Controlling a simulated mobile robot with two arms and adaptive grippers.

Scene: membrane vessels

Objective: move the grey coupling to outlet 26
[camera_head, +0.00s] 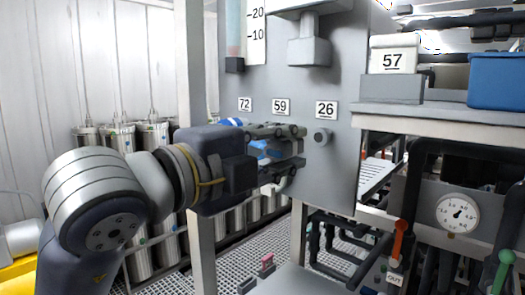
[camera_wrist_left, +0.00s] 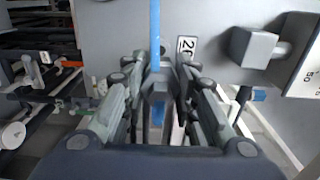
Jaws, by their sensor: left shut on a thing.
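My left gripper (camera_head: 298,148) comes in from the left in front of the grey panel (camera_head: 345,75). In the left wrist view its fingers (camera_wrist_left: 160,75) are closed around the grey coupling (camera_wrist_left: 157,88), with a blue hose (camera_wrist_left: 154,30) running along it. In the head view the fingers mostly hide the coupling, and bits of blue (camera_head: 262,151) show between them. Outlet 26 is a short round grey stub (camera_head: 322,136) below the label 26 (camera_head: 326,109), just right of the fingertips. The outlets under labels 59 (camera_head: 281,106) and 72 (camera_head: 245,105) are mostly hidden by my gripper.
A grey block (camera_head: 308,52) juts from the panel above the labels. A shelf (camera_head: 440,122) with a box marked 57 (camera_head: 393,60) and a blue bin (camera_head: 497,80) stands at the right. Below it are a gauge (camera_head: 458,213) and valve handles. Steel vessels (camera_head: 153,135) stand behind.

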